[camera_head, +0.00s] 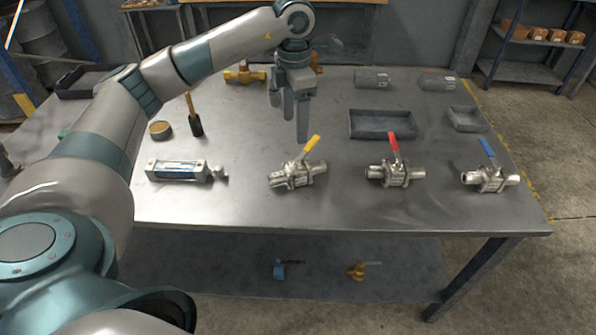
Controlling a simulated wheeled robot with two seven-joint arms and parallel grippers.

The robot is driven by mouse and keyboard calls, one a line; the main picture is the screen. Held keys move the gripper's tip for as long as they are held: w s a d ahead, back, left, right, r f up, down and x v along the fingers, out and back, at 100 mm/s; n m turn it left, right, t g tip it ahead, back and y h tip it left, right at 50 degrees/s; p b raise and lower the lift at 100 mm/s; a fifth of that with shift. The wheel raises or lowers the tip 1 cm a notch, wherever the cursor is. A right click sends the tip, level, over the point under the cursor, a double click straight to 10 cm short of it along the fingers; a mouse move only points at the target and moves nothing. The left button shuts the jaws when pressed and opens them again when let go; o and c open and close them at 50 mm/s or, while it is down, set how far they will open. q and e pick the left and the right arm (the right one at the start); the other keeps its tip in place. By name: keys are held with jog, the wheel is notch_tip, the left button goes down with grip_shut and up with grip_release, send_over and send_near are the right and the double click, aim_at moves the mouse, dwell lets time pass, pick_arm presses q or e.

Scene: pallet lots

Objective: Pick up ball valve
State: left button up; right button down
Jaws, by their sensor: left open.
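Three silver ball valves stand in a row along the front of the metal table. One ball valve with a yellow handle (297,175) is in the middle of the table. One with a red handle (396,175) is to its right. One with a blue handle (490,179) is near the right edge. My left gripper (294,130) points down above the table, behind the yellow-handled valve in the picture. It is open with nothing between its fingers, and apart from the valves. My right gripper does not show.
A box-shaped cylinder part (178,171) lies at front left, with a mallet (195,124) and a round tin (160,130) behind it. A dark tray (383,124) and a smaller tray (467,119) lie at right. A brass valve (244,74) stands at the back.

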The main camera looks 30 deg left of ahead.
pick_arm(q)
jog(key=p, duration=0.2)
send_over(297, 159)
jog(key=f, duration=0.5)
jog(key=shift+a+f, duration=0.3)
jog(key=shift+f, duration=0.05)
notch_tip(297, 159, down, 4)
jog(key=shift+r+p, duration=0.1)
jog(key=shift+p, duration=0.6)
jog(key=shift+f, duration=0.65)
jog(key=shift+d+f+p, duration=0.25)
jog(key=shift+f+p, duration=0.35)
jog(key=shift+p, duration=0.25)
notch_tip(297, 159, down, 3)
jog(key=shift+d+r+p, duration=0.1)
jog(key=shift+d+p, duration=0.05)
jog(key=shift+p, duration=0.65)
jog(key=shift+f, duration=0.55)
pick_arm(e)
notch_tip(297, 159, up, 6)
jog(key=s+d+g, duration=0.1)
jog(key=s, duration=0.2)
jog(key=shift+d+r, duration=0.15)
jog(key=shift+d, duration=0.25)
